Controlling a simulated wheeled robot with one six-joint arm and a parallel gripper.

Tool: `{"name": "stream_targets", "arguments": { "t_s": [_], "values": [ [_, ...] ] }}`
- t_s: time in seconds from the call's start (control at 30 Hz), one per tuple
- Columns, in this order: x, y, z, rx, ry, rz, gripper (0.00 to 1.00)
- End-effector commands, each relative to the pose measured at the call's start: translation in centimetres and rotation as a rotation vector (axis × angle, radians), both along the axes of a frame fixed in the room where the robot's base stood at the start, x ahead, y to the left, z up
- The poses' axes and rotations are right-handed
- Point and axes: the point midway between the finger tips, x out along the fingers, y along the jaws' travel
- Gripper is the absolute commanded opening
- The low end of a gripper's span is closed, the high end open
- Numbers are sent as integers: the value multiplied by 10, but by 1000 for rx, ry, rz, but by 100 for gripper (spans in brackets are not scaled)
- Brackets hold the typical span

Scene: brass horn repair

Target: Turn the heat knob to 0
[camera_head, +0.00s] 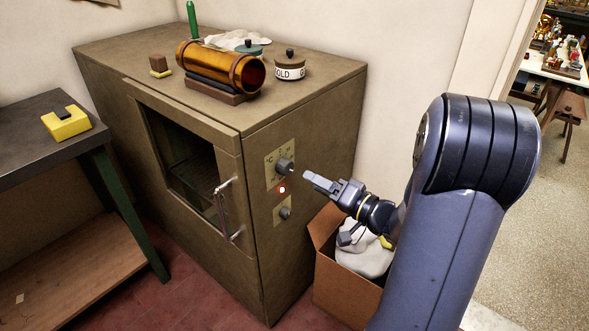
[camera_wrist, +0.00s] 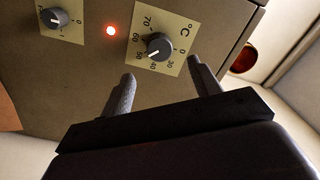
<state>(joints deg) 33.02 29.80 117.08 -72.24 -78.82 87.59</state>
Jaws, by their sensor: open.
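The heat knob (camera_head: 285,166) is a dark round knob on a cream °C dial plate on the oven's right face. In the wrist view the knob (camera_wrist: 159,46) shows a white pointer mark aimed about between 40 and 50; the 0 is at the plate's right side. My gripper (camera_head: 308,176) is just to the right of the knob in the head view, pointing at the panel. In the wrist view my gripper (camera_wrist: 161,72) is open and empty, its fingers spread wider than the knob, which lies beyond the fingertips, apparently untouched.
A lit red lamp (camera_wrist: 111,31) and a second, lower knob (camera_head: 284,213) are on the same face. The oven door (camera_head: 190,160) is closed, with a bar handle (camera_head: 229,210). A cardboard box (camera_head: 335,290) stands below my arm. Horn tube (camera_head: 222,68) and tin (camera_head: 290,68) are on top.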

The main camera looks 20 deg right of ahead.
Motion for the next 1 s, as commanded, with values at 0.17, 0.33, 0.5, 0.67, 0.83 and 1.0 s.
{"name": "stream_targets", "arguments": {
  "t_s": [0.17,0.33,0.5,0.67,0.83,1.0],
  "values": [
    [26,21,-1,0,0,6,59],
    [47,36,-1,-1,0,3,59],
    [60,44,-1,-2,1,0,59],
    [64,47,0,-1,0,-1,59],
    [65,47,0,-1,0,-2,59],
    [64,47,0,-1,0,-2,49]
  ]
}}
